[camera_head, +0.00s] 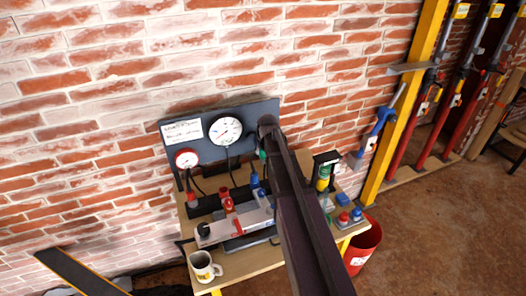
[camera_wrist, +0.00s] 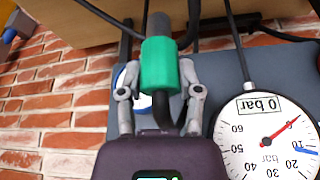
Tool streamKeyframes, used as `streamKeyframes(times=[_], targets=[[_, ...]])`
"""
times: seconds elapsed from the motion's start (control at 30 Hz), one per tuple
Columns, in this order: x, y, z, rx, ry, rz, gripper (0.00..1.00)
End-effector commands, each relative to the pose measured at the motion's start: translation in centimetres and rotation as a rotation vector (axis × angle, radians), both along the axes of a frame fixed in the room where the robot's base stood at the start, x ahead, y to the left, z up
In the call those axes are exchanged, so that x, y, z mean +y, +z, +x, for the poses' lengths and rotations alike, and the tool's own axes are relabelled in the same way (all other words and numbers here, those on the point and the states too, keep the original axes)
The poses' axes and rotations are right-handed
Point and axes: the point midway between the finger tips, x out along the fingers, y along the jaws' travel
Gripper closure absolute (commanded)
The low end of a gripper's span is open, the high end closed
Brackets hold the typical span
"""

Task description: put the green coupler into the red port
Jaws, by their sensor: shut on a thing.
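The green coupler (camera_wrist: 160,66) sits between the two grey fingers of my gripper (camera_wrist: 159,74) in the wrist view, with a dark hose and a grey end piece on it. My gripper is shut on it. In the head view only a green sliver of the coupler (camera_head: 262,155) shows beside my arm, in front of the gauge panel. A red fitting (camera_head: 227,198) stands upright on the bench, and another red fitting (camera_head: 192,200) is at the left end of a dark bar. I cannot tell which is the red port. My arm hides part of the bench.
A dark panel (camera_head: 175,158) carries a large white gauge (camera_head: 225,131) and a smaller red-rimmed gauge (camera_head: 187,158). A blue fitting (camera_head: 255,180) stands right of the red ones. A mug (camera_head: 203,267) is at the bench's front left. A red bucket (camera_head: 364,246) stands right of the bench.

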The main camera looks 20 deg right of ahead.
Motion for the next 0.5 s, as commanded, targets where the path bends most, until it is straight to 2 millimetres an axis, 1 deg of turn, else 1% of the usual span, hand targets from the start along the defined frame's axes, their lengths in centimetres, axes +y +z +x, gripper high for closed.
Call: streamKeyframes(times=[0.17, 0.5], targets=[[0.3, 0.0, 0.0, 0.0, 0.0, 0.0, 1.0], [2.0, 0.0, -0.1, 0.0, 0.001, 0.001, 1.0]])
